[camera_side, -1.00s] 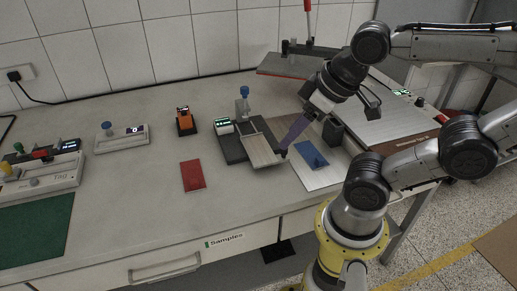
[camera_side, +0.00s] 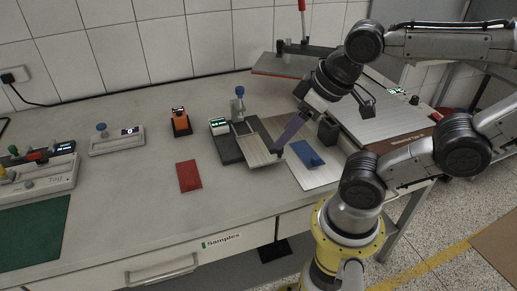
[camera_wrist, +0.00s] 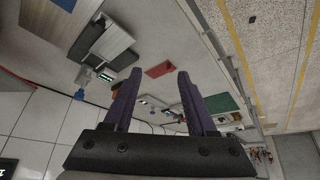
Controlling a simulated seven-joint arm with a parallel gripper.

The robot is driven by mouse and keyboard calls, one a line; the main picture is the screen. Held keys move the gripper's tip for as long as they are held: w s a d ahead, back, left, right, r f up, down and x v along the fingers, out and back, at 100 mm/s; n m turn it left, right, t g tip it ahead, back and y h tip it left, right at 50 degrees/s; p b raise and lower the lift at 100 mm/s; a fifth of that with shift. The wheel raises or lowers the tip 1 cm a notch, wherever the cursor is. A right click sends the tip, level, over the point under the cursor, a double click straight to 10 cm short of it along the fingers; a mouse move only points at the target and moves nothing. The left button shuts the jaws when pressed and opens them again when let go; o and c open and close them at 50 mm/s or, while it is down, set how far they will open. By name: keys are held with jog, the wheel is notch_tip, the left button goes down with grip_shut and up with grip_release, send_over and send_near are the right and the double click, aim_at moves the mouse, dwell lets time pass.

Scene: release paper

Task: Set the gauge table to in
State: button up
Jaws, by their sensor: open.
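The gauge is a dark base with a pale metal table plate (camera_side: 259,150) on it, a green-lit display (camera_side: 219,126) and a blue-topped post (camera_side: 239,103) behind. The plate sits at the front right of the base and sticks out past it. In the wrist view the plate (camera_wrist: 116,36) lies left of my fingers, with the lit display (camera_wrist: 105,77) below it. My gripper (camera_side: 280,147) points down-left, its purple fingers at the plate's right end; I cannot tell whether they touch it. The wrist view shows my gripper (camera_wrist: 158,76) open, with nothing between the fingers.
A blue block (camera_side: 307,154) on a light sheet lies just right of my fingers. A red card (camera_side: 189,176) lies front left. An orange device (camera_side: 180,122) and a small gauge (camera_side: 117,140) stand further left. The front middle of the bench is clear.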

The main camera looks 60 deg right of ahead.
jog(key=w+d+f+m+g, duration=0.2)
jog(key=w+d+g, duration=0.1)
jog(key=d, duration=0.4)
jog(key=w+d+f+m+g, duration=0.2)
jog(key=w+d+g, duration=0.15)
jog(key=d, duration=0.35)
jog(key=shift+t, duration=0.45)
notch_tip(320, 180, down, 13)
jog(key=shift+w+d+r, duration=0.1)
jog(key=shift+d+r, duration=0.05)
grip_shut()
jog(key=shift+r, duration=0.1)
dwell(0.8)
